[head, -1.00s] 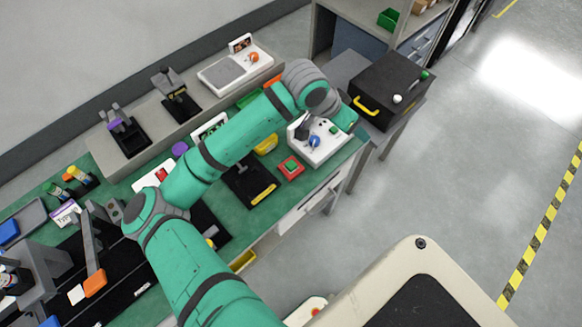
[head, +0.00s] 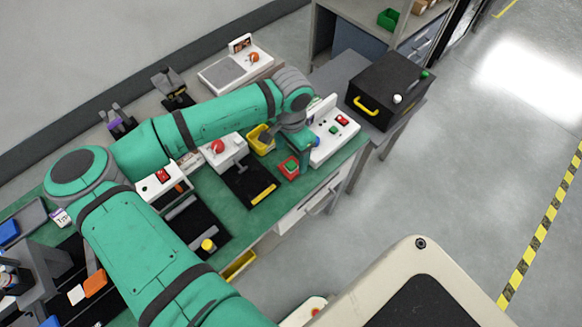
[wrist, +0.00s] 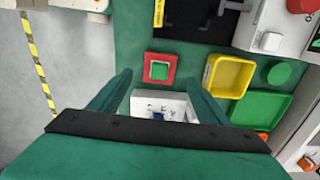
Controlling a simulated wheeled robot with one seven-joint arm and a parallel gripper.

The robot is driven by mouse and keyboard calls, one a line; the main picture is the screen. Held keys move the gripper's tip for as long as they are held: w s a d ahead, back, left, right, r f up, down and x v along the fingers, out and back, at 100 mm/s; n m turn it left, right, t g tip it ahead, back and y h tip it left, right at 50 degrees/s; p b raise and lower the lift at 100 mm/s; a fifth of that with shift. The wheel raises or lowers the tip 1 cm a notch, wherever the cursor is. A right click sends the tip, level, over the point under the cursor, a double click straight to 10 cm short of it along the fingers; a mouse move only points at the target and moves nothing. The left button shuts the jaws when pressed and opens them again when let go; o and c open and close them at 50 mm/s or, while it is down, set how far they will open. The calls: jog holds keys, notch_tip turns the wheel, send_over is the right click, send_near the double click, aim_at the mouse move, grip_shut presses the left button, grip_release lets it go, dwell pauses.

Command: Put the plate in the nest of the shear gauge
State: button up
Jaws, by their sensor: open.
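A small green square plate (head: 291,166) lies in a red square tray (head: 283,173) on the green bench. In the wrist view the plate (wrist: 159,71) and the red tray (wrist: 148,80) sit just ahead of the fingertips, near the middle. My gripper (wrist: 159,82) is open and empty, its two teal fingers apart. In the head view it hangs beside the tray, partly hidden by my wrist. A white device (head: 335,142) with coloured buttons stands right of the tray; the wrist view shows part of it between my fingers. No label identifies the shear gauge, and I see no clear nest.
A black-based white fixture (head: 249,184) with a red knob stands left of the tray. A yellow bin (wrist: 216,88) and a green bin (wrist: 243,112) are close by. A black box (head: 392,88) stands at the right.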

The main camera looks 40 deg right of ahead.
aim_at(291, 165)
jog(key=shift+a+f, duration=0.1)
jog(key=shift+f, duration=2.65)
jog(key=c, duration=1.2)
jog(key=shift+c, duration=0.2)
jog(key=shift+r, duration=0.15)
